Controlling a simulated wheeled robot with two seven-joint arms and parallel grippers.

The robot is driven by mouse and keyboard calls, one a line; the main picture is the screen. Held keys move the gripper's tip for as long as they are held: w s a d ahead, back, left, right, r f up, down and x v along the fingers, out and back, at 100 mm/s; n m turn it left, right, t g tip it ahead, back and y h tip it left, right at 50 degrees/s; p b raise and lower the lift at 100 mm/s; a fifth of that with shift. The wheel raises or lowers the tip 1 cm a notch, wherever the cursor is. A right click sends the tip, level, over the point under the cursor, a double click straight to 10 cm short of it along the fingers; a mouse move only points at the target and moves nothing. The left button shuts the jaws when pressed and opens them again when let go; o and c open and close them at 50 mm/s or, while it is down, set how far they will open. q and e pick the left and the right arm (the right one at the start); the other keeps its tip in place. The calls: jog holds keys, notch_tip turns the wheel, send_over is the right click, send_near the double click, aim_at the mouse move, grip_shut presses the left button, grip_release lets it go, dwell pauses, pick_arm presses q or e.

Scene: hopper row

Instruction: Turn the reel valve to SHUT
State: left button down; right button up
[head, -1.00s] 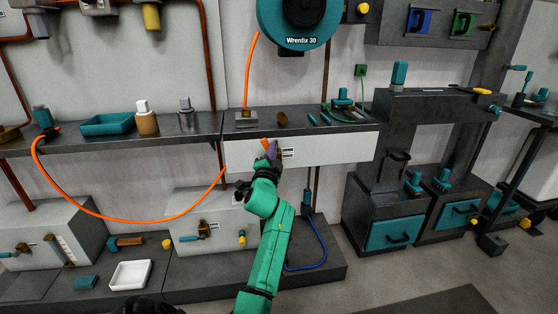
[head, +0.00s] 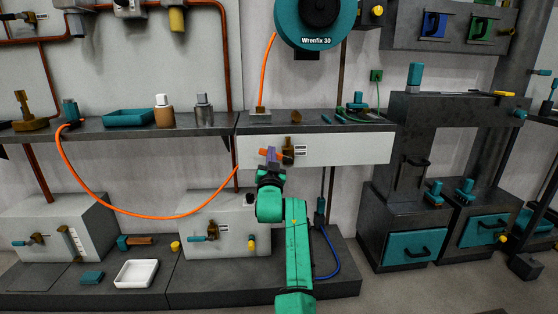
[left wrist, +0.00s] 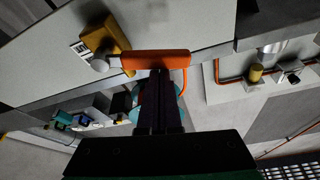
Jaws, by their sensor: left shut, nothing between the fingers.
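The reel valve has a brass body (head: 288,150) and an orange lever (head: 265,153). It is on the pale panel under the shelf, with a small label (head: 300,151) beside it. The lever points left from the body, about level. In the left wrist view the orange lever (left wrist: 155,60) lies across the fingertips, with the brass body (left wrist: 104,38) to its left. My left gripper (head: 270,160) is shut and empty at the lever, covering part of it; I cannot tell whether they touch. My right gripper is not in view.
Above hangs the teal Wrenfix 30 reel (head: 316,20). An orange hose (head: 130,211) loops below the shelf (head: 220,122), which carries a teal tray (head: 128,116) and bottles. Another brass valve (head: 212,231) sits on a lower grey box (head: 185,205). A dark bench (head: 405,160) stands right.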

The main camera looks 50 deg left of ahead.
pick_arm(q)
jog(key=shift+s+a+f+n+g+y+b, duration=0.2)
jog(key=shift+f+n+g+y, duration=0.25)
jog(key=shift+n, duration=0.65)
jog(key=shift+s+a+f+n+g+y+b, duration=0.2)
jog(key=shift+f+n+g, duration=0.3)
jog(key=shift+n, duration=0.6)
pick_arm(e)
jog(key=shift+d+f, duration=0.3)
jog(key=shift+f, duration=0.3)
pick_arm(q)
jog(key=shift+w+d, duration=0.1)
jog(key=shift+w, duration=0.05)
